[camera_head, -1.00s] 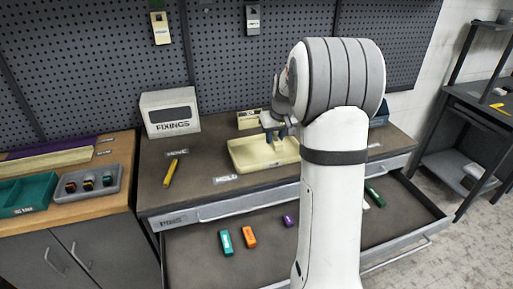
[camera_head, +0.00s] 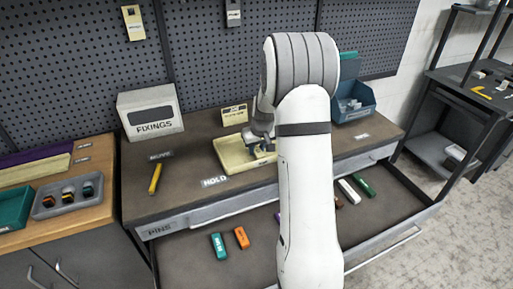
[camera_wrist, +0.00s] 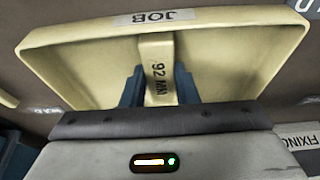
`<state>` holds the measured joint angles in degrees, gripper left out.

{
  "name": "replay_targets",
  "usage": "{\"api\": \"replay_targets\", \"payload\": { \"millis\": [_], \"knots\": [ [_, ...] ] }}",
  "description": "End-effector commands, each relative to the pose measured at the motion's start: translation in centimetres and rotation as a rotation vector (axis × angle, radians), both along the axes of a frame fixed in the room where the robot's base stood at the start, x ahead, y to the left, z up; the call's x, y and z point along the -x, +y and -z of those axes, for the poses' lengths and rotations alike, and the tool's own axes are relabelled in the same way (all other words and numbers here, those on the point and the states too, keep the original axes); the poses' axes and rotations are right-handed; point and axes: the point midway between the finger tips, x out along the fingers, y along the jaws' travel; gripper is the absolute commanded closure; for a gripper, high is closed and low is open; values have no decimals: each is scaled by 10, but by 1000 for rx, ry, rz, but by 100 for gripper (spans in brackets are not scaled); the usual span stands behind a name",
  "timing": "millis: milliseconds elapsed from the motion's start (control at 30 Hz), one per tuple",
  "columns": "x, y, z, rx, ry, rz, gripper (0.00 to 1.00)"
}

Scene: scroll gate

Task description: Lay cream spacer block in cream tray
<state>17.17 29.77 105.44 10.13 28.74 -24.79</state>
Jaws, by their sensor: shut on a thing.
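The cream tray (camera_head: 230,157) sits on the workbench top behind the HOLD label. In the wrist view the tray (camera_wrist: 95,65) fills most of the picture, with a JOB label on its rim. My gripper (camera_head: 262,150) is low over the tray's right part, partly hidden by my arm in the head view. In the wrist view my gripper (camera_wrist: 158,88) has its blue fingers shut on the cream spacer block (camera_wrist: 157,60), marked 92 MM. The block is inside the tray's outline; whether it touches the tray floor I cannot tell.
An open drawer below the bench holds a teal block (camera_head: 219,246), an orange block (camera_head: 241,237), a white block (camera_head: 349,190) and a green block (camera_head: 364,186). A FIXINGS box (camera_head: 150,115) and a blue bin (camera_head: 352,101) stand on the bench. A yellow-handled tool (camera_head: 155,178) lies left of the tray.

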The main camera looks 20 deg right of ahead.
Motion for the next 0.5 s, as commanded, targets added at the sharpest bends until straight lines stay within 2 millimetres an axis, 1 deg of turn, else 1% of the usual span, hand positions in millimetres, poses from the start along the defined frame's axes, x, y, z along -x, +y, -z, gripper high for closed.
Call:
{"api": "replay_targets", "payload": {
  "millis": [67,267,367,400,500],
  "knots": [
    [0,0,5,0,0,-1,100],
    [-1,1,5,2,-2,-2,100],
    [-1,1,9,1,-2,-2,100],
    [0,1,9,1,-1,-3,72],
    [-1,1,8,1,-1,-3,64]
  ]
}}
